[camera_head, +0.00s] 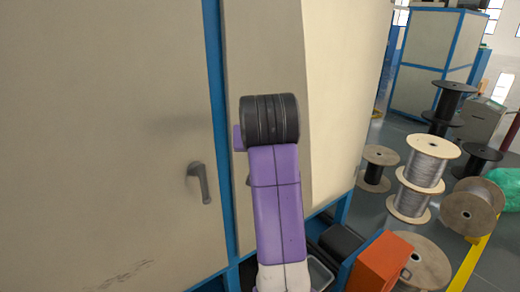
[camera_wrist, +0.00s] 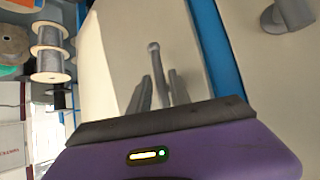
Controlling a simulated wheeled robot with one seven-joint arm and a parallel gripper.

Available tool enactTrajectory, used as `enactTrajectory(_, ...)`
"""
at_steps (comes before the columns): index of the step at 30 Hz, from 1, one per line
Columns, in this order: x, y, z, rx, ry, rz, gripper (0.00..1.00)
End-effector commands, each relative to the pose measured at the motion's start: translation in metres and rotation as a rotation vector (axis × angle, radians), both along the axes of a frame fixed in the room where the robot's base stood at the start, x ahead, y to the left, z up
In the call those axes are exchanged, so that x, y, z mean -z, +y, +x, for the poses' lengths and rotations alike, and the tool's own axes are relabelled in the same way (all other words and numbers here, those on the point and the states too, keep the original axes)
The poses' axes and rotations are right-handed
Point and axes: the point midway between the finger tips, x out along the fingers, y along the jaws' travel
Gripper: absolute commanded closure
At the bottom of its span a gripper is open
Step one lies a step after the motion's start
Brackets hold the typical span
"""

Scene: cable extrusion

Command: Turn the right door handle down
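The right door handle (camera_wrist: 154,48) is a grey lever on the beige right door (camera_wrist: 117,48), in the middle of the wrist view. My gripper (camera_wrist: 159,74) has its two grey fingers apart, one on each side of the lever. I cannot tell whether either finger touches it. In the head view my purple arm hides nearly all of this handle; only a small grey bit (camera_head: 248,180) shows at the arm's left edge. My fingers are hidden there.
The left door handle (camera_head: 199,182) hangs down on the left door (camera_head: 110,120). A blue post (camera_head: 216,110) runs between the doors. Cable spools (camera_head: 424,165) and an orange box (camera_head: 383,262) stand to the right. A yellow floor line (camera_head: 473,262) passes the spools.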

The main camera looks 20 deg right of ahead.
Motion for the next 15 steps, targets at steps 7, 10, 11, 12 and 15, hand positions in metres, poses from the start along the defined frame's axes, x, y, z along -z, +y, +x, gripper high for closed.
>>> enactTrajectory(7,-0.022,0.008,-0.028,0.0,-0.004,0.001,0.76)
enactTrajectory(10,-0.027,0.009,-0.034,0.0,-0.004,0.0,0.76)
enactTrajectory(11,-0.027,0.01,-0.035,0.0,-0.003,0.001,0.76)
enactTrajectory(12,-0.028,0.01,-0.036,0.0,-0.002,0.001,0.76)
enactTrajectory(15,-0.028,0.01,-0.036,-0.001,-0.001,0.0,0.76)
